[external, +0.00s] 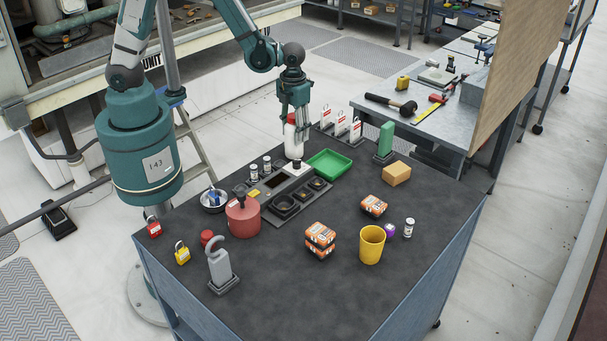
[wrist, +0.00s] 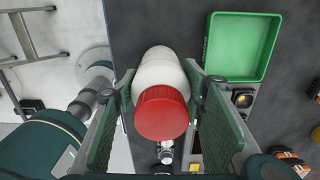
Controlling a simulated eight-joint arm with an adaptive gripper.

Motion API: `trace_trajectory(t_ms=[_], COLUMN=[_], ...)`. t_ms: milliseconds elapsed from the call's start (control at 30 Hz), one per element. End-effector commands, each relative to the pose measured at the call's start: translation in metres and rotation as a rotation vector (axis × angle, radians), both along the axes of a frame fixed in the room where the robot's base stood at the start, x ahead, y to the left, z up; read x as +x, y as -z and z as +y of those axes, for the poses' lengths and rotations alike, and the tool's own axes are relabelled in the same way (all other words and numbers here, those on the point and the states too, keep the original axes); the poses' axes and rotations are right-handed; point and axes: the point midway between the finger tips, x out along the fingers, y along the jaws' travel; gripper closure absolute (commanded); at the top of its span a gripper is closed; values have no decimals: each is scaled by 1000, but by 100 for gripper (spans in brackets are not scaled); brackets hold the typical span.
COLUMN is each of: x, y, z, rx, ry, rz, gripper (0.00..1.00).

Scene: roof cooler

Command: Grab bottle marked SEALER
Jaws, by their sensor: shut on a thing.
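A white bottle (external: 293,143) with a red cap stands upright between the fingers of my gripper (external: 296,118) at the back of the dark table. My gripper is shut on this bottle. In the wrist view the white bottle (wrist: 158,68) sits between the two green-padded fingers, its red cap (wrist: 162,112) towards the camera. No marking on the bottle can be read in either view. I cannot tell whether its base touches the table.
A green tray (external: 329,163) lies just right of the bottle. A grey organizer (external: 290,198) with small jars is in front. White tags (external: 340,124) stand behind at right. A red container (external: 243,217), orange packs (external: 320,238) and a yellow cup (external: 371,245) are nearer the front.

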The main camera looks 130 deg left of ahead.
Motion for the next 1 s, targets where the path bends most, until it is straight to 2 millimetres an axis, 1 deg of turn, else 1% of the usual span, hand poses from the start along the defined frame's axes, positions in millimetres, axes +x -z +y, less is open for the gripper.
trace_trajectory(t_ms=[267, 800, 1000], x=[0, 0, 0], y=[-19, -79, -91], z=[0, 0, 0], rx=[0, 0, 0], ry=[0, 0, 0], rz=[0, 0, 0], gripper=[71, 71, 71])
